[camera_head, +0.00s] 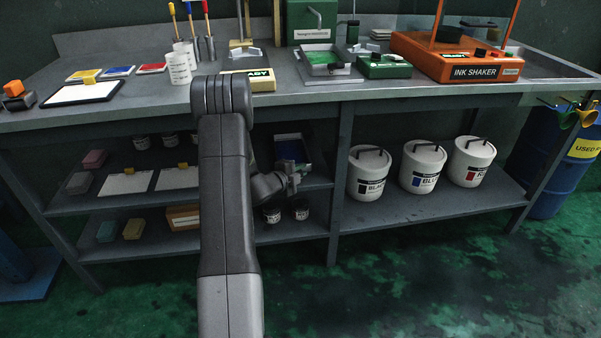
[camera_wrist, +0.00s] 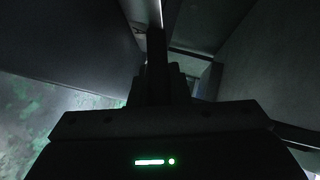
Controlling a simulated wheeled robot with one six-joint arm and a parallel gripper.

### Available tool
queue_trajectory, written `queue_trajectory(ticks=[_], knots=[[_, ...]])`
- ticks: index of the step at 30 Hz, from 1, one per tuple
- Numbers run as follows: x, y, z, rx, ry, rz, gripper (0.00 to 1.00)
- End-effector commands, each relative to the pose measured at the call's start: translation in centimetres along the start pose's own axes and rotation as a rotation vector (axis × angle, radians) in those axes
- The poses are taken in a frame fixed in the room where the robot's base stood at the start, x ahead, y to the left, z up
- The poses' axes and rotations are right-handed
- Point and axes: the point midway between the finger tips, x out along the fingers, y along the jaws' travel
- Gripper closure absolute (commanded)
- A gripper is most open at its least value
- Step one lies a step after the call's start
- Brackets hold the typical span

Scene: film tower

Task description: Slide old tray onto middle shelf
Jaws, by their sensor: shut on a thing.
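The old tray (camera_head: 306,153), with a dark blue inside, is between the counter and the middle shelf (camera_head: 318,180), just right of my arm. My gripper (camera_head: 291,172) is at the tray's near side and shut on it. In the wrist view my gripper (camera_wrist: 165,85) is dark, with a thin edge running up from between its fingers. I cannot tell whether the tray's base touches the shelf.
A shelf post (camera_head: 341,150) stands close to the tray's right. Several ink jars (camera_head: 301,209) stand on the bottom shelf below. White buckets (camera_head: 367,174) fill the right bay. Another tray (camera_head: 325,62) with green inside sits on the counter (camera_head: 300,98).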

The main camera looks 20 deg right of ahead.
Motion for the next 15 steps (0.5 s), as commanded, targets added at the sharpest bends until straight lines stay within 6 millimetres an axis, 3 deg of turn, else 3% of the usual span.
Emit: queue_trajectory(ticks=[8,9,12,15], knots=[[-0.01,-0.08,-0.01,0.001,0.0,-0.002,1.0],[-0.01,-0.08,-0.01,0.001,0.0,-0.002,0.82],[-0.01,-0.07,-0.01,0.001,0.0,-0.002,0.62],[-0.01,-0.06,-0.01,0.001,0.0,-0.001,0.58]])
